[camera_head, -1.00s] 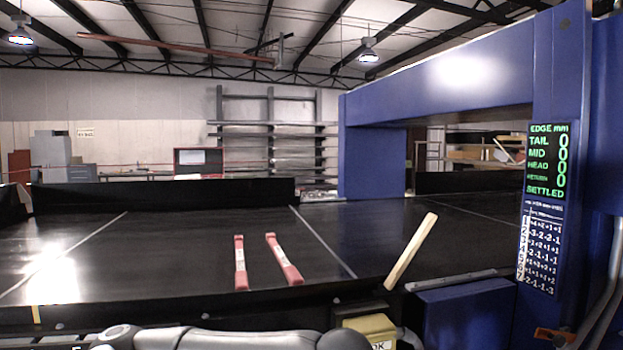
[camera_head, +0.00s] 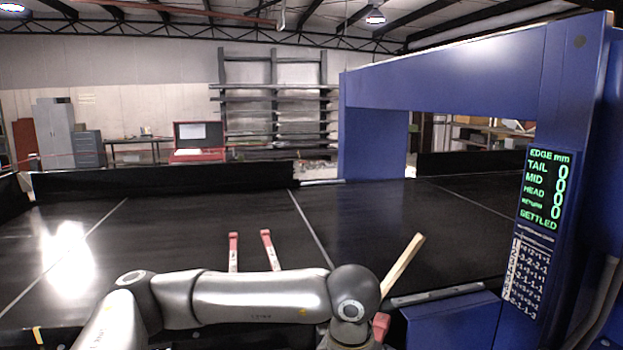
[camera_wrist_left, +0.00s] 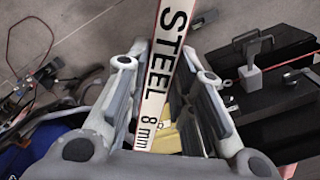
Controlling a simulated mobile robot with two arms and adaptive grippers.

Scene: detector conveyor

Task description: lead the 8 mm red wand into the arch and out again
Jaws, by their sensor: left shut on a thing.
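In the left wrist view, my left gripper (camera_wrist_left: 165,75) is shut on the 8 mm red wand (camera_wrist_left: 170,55), with "STEEL 8 mm" on its white label and red along its edge. The wand runs lengthwise between the fingers and out of the top of the picture. In the head view my arm hides this gripper; a red piece (camera_head: 381,326) shows beside its joint, and I cannot tell whether it is this wand. The blue arch (camera_head: 440,90) spans the black belt at the right. My right gripper is not in view.
Two other red wands (camera_head: 233,250) (camera_head: 268,248) lie on the belt (camera_head: 170,240) behind my forearm. A pale wooden stick (camera_head: 403,262) leans upward by the belt's near edge. The arch's display (camera_head: 542,190) shows zeros and "SETTLED". The belt under the arch looks clear.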

